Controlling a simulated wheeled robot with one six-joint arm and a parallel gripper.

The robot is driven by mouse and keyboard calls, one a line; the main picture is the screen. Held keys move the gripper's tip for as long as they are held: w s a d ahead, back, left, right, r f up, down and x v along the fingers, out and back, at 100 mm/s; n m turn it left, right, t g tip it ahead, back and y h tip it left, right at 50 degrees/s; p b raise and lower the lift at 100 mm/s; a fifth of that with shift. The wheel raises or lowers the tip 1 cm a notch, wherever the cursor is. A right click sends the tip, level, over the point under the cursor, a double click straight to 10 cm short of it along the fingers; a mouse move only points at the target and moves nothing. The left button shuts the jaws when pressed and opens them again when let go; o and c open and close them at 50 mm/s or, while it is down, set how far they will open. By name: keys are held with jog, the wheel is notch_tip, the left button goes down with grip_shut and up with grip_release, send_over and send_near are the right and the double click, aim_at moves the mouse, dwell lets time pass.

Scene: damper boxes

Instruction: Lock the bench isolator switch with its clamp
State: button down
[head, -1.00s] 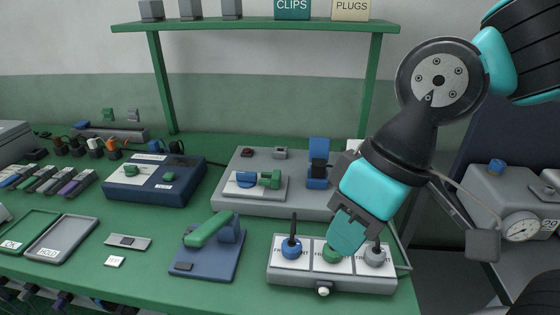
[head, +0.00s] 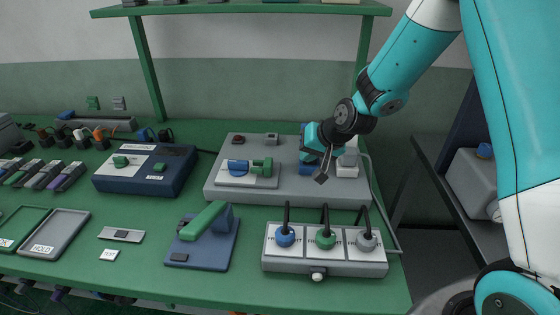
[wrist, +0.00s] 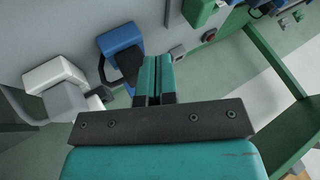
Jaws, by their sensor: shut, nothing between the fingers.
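On the grey bench panel (head: 225,193) stands a blue block with a black part and a thin black loop; in the wrist view this blue block (wrist: 118,38) is just left of my fingertips. Beside it is a white block (head: 347,167), which shows with a grey part in the wrist view (wrist: 55,78). I cannot tell for certain which part is the isolator switch and which its clamp. My gripper (head: 309,142) is over the panel's right part and hides much of the blue block. Its teal fingers (wrist: 155,72) are shut and empty; contact with the black part is unclear.
A blue-and-green fitting (head: 250,168) sits on the panel's left. In front stand a box with three levers (head: 325,262) and a blue base with a green handle (head: 205,240). A navy box (head: 145,170) is left. A shelf post (head: 150,70) rises behind.

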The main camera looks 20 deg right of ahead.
jog(key=p+x, duration=0.1)
jog(key=x, duration=0.5)
jog(key=a, duration=0.1)
jog(key=w+a+p, duration=0.1)
jog(key=a, duration=0.1)
jog(key=shift+w+a+f, duration=0.25)
jog(key=shift+w, duration=0.15)
jog(key=shift+w+a, duration=0.1)
jog(key=shift+a, duration=0.1)
